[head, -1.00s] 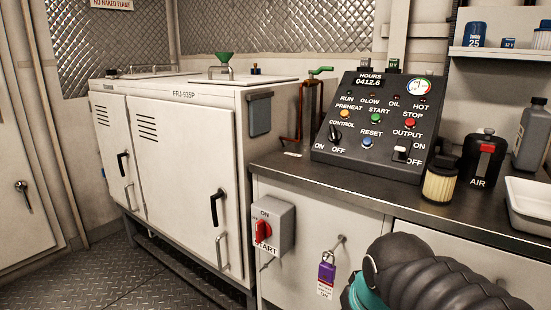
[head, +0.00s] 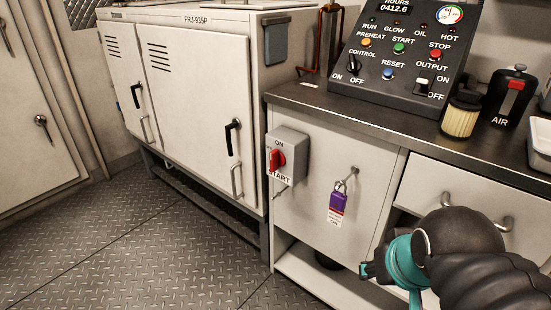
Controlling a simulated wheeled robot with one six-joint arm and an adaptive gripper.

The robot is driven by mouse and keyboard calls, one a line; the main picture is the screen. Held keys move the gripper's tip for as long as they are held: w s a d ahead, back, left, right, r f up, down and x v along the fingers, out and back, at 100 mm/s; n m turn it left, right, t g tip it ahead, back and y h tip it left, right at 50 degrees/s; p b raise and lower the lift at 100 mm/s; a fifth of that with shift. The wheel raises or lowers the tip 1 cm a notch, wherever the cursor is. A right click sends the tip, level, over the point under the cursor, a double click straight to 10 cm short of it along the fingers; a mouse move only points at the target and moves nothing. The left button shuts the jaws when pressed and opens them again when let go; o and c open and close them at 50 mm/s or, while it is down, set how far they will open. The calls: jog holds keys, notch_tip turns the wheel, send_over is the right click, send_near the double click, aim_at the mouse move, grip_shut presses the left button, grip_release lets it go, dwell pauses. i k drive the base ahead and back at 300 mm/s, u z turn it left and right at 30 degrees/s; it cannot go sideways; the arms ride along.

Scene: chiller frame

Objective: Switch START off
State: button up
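The START switch is a grey box (head: 291,147) on the left of the white cabinet's front, below the counter. Its red rotary handle (head: 277,161) stands roughly upright, with ON printed above it and START below. A small mark left of the handle is too small to read. My arm, with a teal joint and black cover, is at the lower right, in front of the cabinet and well apart from the switch. I cannot make out any gripper fingers.
A purple padlock with a tag (head: 338,201) hangs from a hook right of the switch. The black control panel (head: 402,62), a filter (head: 461,116) and an AIR bottle (head: 510,98) stand on the counter (head: 330,101). White chiller doors (head: 190,105) are left. The floor (head: 140,250) before them is clear.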

aim_at(277, 160)
jog(key=z, duration=1.5)
jog(key=k, duration=0.95)
jog(key=u, duration=1.5)
